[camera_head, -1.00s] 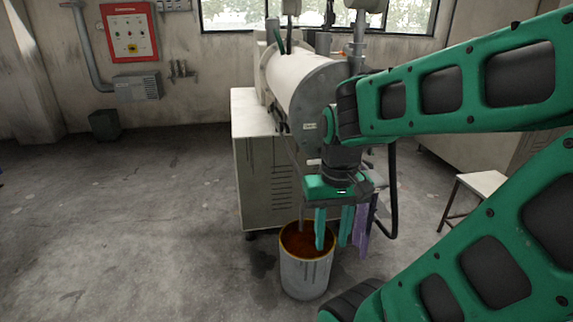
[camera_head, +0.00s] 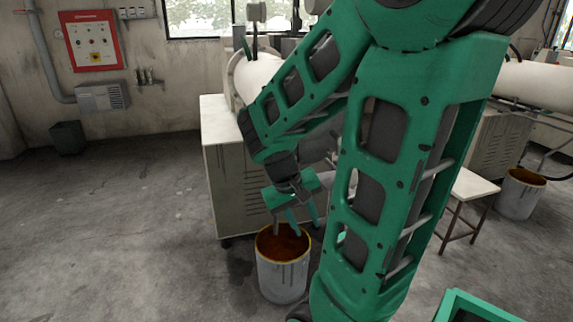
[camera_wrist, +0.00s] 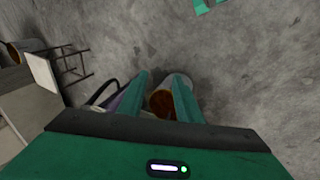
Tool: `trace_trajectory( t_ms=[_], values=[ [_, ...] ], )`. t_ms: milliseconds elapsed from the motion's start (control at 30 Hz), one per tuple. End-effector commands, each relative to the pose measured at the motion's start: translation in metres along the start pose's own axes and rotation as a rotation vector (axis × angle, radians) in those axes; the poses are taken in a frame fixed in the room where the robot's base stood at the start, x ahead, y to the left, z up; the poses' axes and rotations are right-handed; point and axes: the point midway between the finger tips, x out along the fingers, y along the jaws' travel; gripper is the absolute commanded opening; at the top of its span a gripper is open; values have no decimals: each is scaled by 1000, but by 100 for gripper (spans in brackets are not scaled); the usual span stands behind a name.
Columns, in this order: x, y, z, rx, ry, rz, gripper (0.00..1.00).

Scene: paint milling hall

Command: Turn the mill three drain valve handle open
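A white horizontal mill drum (camera_head: 257,76) lies on a pale cabinet (camera_head: 228,185), partly hidden behind my arm. No drain valve handle can be made out in either current view, and I cannot read which mill this is. My gripper (camera_head: 306,228) points down in front of the cabinet, above the right side of a grey bucket (camera_head: 283,275) with a yellow rim and rust-brown inside. In the wrist view, my gripper (camera_wrist: 160,82) has its two teal fingers apart with nothing held between them. The bucket (camera_wrist: 160,103) shows beyond and below the gap.
A purple hanging thing (camera_wrist: 113,103) and a dark hose are left of the fingers in the wrist view. A white-topped stool (camera_head: 472,186), a second mill drum (camera_head: 540,84) and another bucket (camera_head: 520,192) are at right.

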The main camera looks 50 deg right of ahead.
Motion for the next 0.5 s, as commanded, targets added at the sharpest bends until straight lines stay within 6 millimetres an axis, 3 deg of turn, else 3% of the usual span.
trace_trajectory(
  t_ms=[100, 233, 500],
  values=[
    [17, 12, -32, -59, 51, 160, 32],
    [25, 25, -69, -142, 127, 339, 32],
    [11, 25, -149, -401, 310, 717, 32]
  ],
)
